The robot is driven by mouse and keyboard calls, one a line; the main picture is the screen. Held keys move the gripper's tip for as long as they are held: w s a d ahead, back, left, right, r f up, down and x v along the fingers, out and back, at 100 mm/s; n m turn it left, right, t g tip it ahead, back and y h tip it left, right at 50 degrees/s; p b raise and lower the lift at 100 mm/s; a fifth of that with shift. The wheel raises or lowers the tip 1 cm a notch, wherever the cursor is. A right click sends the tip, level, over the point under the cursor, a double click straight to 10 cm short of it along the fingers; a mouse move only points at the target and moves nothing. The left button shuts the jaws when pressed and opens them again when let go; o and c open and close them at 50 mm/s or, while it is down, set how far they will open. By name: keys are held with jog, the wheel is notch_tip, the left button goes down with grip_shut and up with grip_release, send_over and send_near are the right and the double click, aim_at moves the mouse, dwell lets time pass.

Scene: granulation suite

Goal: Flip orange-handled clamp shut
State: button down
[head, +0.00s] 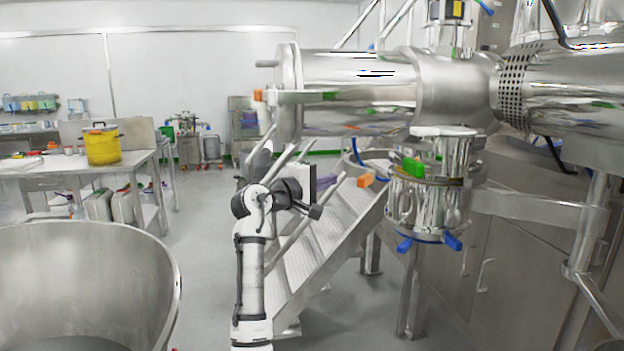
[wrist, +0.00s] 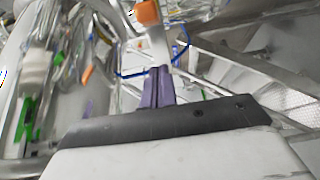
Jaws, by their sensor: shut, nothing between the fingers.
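In the head view an orange handle (head: 365,180) sits just left of the steel vessel under the big horizontal cylinder. A second orange piece (head: 257,95) is by the cylinder's left end. In the wrist view an orange-tipped pale lever (wrist: 148,12) stands just beyond my gripper (wrist: 160,72), with a smaller orange piece (wrist: 87,74) farther left. I cannot tell for sure which is which between views. My gripper's purple fingers are together and empty, pointing toward the lever; contact is unclear.
A green-handled clamp (head: 413,166) and blue handles (head: 452,242) are on the steel vessel (head: 430,210). Metal stairs with railings (head: 325,235) lie close behind my arm. A yellow bucket (head: 102,147) stands on the left table. A large steel bowl (head: 85,285) fills the lower left.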

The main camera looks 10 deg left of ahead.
jog(key=shift+s+d+p, duration=0.15)
jog(key=shift+d+p, duration=0.2)
jog(key=shift+d, duration=0.8)
jog(key=shift+s+d+p, duration=0.15)
jog(key=shift+d+p, duration=0.2)
jog(key=shift+d, duration=0.8)
jog(key=shift+d, duration=0.1)
jog(key=s+d+p, duration=0.1)
jog(key=s+d, duration=0.4)
jog(key=d, duration=0.8)
jog(key=shift+s+d+p, duration=0.15)
jog(key=shift+p, duration=0.2)
